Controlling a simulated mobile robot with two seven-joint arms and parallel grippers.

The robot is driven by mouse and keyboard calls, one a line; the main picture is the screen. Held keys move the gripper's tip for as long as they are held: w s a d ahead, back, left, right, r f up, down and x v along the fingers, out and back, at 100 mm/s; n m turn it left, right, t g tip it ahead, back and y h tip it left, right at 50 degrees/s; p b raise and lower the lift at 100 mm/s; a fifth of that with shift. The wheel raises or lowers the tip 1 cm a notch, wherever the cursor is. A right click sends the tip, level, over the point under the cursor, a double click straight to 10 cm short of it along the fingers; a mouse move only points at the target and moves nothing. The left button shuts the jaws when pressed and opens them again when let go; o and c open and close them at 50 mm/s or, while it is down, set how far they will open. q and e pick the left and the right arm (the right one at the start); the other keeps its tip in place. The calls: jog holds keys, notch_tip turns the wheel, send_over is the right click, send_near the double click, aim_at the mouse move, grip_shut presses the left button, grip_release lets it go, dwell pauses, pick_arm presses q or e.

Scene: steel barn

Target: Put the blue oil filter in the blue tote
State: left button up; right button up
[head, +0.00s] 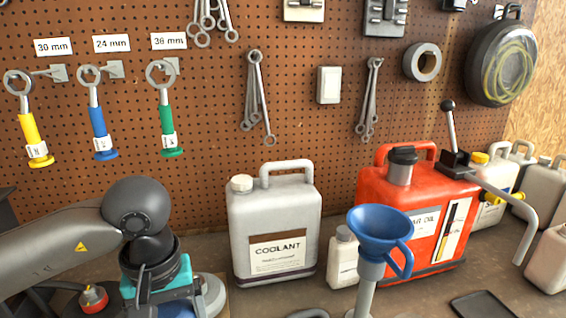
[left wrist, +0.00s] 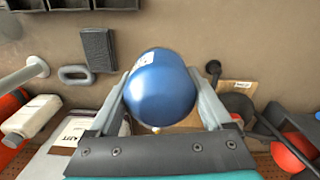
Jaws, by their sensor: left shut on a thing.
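The blue oil filter (left wrist: 160,88) shows in the left wrist view as a rounded, shiny blue body with a white label near its upper left edge. My left gripper (left wrist: 158,76) is shut on it, with one grey finger on each side. I do not see the blue tote in either view. My right gripper is not in view.
A coolant jug (head: 273,225), a white bottle (head: 343,258), a blue funnel (head: 380,228) and a red oil can (head: 420,210) stand on the bench. Tools hang on the pegboard (head: 300,140). A dark block (left wrist: 98,50) and a grey loop (left wrist: 75,75) lie near the filter.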

pick_arm(q)
jog(key=m, duration=0.2)
jog(key=s+m, duration=0.1)
jog(key=m, duration=0.1)
jog(key=shift+d+f, duration=0.1)
jog(key=shift+f, duration=0.15)
jog(key=w+a+r+n, duration=0.3)
jog(key=w+a+n, duration=0.2)
jog(key=a, duration=0.1)
notch_tip(320, 180, down, 19)
jog(key=shift+w+a+f+b, duration=0.1)
jog(key=shift+w+f+b, duration=0.05)
jog(key=shift+b, duration=0.65)
jog(key=shift+f, duration=0.1)
jog(key=o, duration=1.3)
jog(key=shift+f, duration=0.15)
jog(key=shift+o, duration=1.3)
